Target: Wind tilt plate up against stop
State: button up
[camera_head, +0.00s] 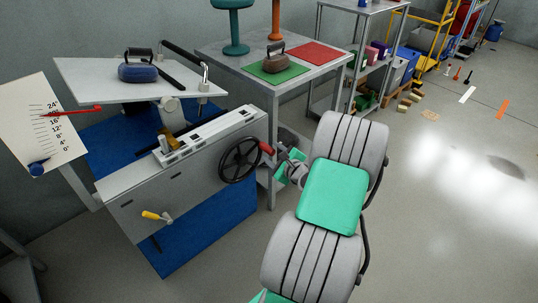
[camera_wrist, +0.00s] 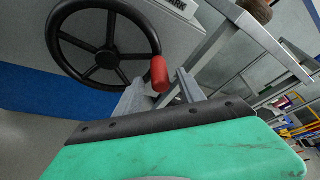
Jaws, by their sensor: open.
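The tilt plate (camera_head: 110,88) is a pale board on top of the grey machine. The wheel (camera_wrist: 104,48) and knob (camera_wrist: 159,74) also show in the wrist view. My gripper (camera_head: 286,163) is open, with its grey fingers (camera_wrist: 163,88) apart on either side of the knob in the picture. I cannot tell whether they touch it. I cannot clearly identify the stop.
A scale board (camera_head: 42,128) has a red pointer (camera_head: 75,111) near its upper marks. A yellow-handled lever (camera_head: 155,216) sticks out of the front. A grey table (camera_head: 232,58) stands behind my gripper.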

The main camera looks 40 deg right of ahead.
jog(key=x, duration=0.3)
jog(key=shift+w, duration=0.15)
jog(key=shift+c, duration=0.3)
grip_shut()
dwell(0.9)
